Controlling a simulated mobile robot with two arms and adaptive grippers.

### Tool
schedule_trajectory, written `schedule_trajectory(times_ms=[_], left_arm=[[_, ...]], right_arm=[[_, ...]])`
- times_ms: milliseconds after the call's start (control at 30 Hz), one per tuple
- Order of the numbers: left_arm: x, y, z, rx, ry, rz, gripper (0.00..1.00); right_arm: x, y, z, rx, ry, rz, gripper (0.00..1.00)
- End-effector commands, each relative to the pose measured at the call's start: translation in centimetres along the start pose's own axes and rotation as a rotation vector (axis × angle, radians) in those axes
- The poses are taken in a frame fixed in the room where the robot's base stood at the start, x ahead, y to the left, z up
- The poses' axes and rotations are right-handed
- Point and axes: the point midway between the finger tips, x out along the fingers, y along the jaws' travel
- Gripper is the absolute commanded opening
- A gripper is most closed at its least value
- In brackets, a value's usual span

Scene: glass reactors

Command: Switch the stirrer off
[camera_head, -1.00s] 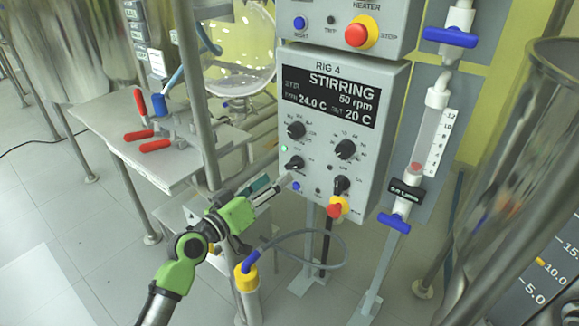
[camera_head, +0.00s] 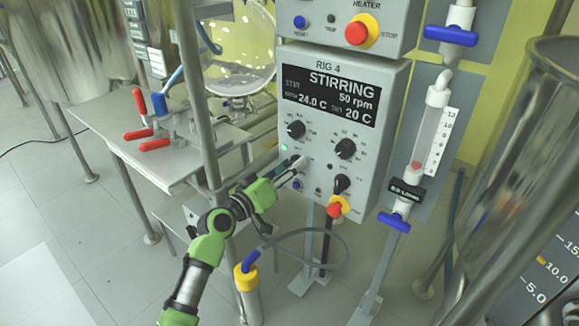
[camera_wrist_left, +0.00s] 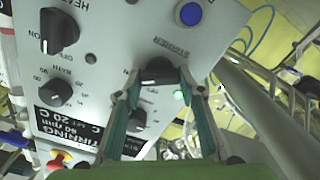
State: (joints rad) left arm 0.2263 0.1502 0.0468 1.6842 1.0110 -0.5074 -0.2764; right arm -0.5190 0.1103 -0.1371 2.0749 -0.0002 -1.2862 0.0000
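The Rig 4 control box (camera_head: 385,150) stands in the middle of the head view. Its display (camera_head: 328,97) reads STIRRING, 50 rpm, 24.0 C and 20 C. A green lamp (camera_head: 284,148) is lit on the panel, and it also shows in the left wrist view (camera_wrist_left: 178,95). My left gripper (camera_head: 292,170) is at the lower left knob. In the left wrist view the black stirrer knob (camera_wrist_left: 158,71) lies between the open fingertips of that gripper (camera_wrist_left: 160,78). Whether they touch it is unclear. In the head view the gripper hides the knob. My right gripper is not in view.
Other black knobs (camera_head: 345,149) and a red-and-yellow switch (camera_head: 335,209) are close by. A blue button (camera_wrist_left: 188,13) is near the stirrer knob. A red stop button (camera_head: 357,33) sits above. A metal post (camera_head: 197,100) stands left of the box.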

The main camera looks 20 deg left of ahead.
Motion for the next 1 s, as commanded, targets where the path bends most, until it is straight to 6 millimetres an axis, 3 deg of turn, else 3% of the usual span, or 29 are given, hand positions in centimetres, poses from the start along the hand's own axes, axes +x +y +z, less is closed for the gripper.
schedule_trajectory(times_ms=[367,1000], left_arm=[[0.0,0.0,-0.1,-0.051,-0.001,-0.001,0.14],[-0.1,-0.2,-0.1,-0.575,-0.001,-0.002,0.14]], right_arm=[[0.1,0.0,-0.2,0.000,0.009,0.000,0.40],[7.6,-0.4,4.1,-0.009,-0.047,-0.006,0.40]])
